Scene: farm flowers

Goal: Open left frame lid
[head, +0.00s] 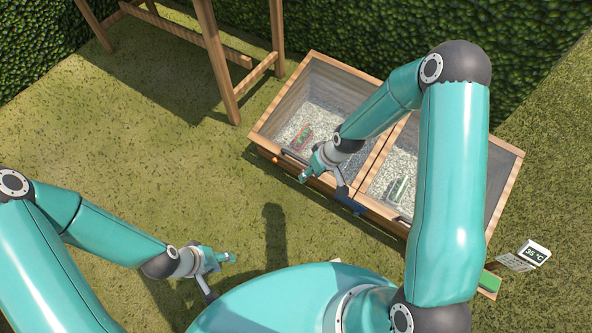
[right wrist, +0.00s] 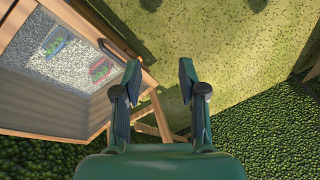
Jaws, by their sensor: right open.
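The wooden cold frame has two glazed lids side by side. The left frame lid (head: 336,75) lies down on its box, with a pinkish-green packet (head: 302,137) on gravel seen through the glass. A dark handle (head: 291,156) sits at its front edge. My right gripper (head: 324,189) is open and empty by the front edge of the frame, near the left lid. In the right wrist view its fingers (right wrist: 158,72) are apart, with the frame's wooden edge and a dark handle (right wrist: 112,52) to their left. My left gripper (head: 222,277) looks open and empty above the grass.
The right lid (head: 507,150) is also down, partly hidden by my right arm. A wooden stand (head: 215,60) is at the back left, before a hedge (head: 330,25). A display reading 35 °C (head: 535,253) is at the right. The grass at left is clear.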

